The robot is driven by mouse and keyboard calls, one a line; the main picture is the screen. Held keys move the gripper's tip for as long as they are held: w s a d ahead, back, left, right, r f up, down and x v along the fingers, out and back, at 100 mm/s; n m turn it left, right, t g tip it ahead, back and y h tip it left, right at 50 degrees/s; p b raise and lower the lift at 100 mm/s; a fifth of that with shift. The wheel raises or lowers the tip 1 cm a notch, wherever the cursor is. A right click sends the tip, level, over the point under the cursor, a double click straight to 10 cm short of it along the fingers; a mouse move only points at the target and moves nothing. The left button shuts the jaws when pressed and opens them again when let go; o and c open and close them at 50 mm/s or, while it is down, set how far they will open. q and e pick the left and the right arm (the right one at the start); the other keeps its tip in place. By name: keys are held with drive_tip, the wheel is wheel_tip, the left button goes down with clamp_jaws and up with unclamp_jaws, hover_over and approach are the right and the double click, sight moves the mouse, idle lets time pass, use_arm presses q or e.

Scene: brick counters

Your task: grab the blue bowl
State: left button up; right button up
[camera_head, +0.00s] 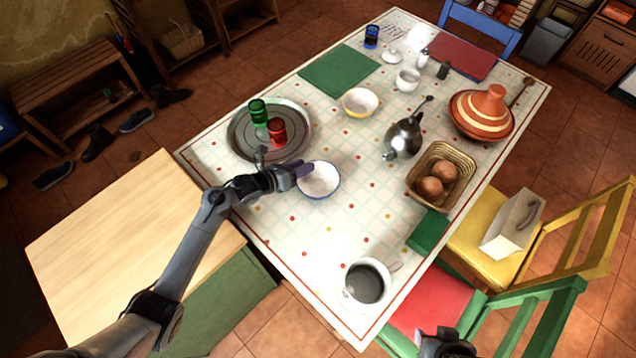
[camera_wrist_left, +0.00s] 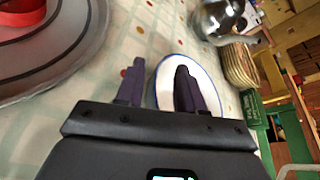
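The blue bowl (camera_head: 322,183), white inside with a blue rim, stands upright on the patterned tablecloth near the table's left side. My left gripper (camera_head: 304,170) is at its left rim. In the left wrist view, the gripper (camera_wrist_left: 160,68) is open, with its fingers apart. One finger overlaps the bowl (camera_wrist_left: 212,96) and the other shows over the cloth outside it, so the near rim lies between them in the picture. I cannot tell whether they touch it. A dark part at the bottom edge seems to be my right gripper (camera_head: 445,345); its fingers are unclear.
A round tray (camera_head: 240,145) with green and red glasses lies left of the bowl. A yellow-rimmed bowl (camera_head: 361,101), a teapot (camera_head: 404,138) and a bread basket (camera_head: 462,157) stand beyond. A white pot (camera_head: 352,292) is near the front. Cloth between bowl and pot is free.

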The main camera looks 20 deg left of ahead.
use_arm(q)
clamp_jaws()
idle(1.5)
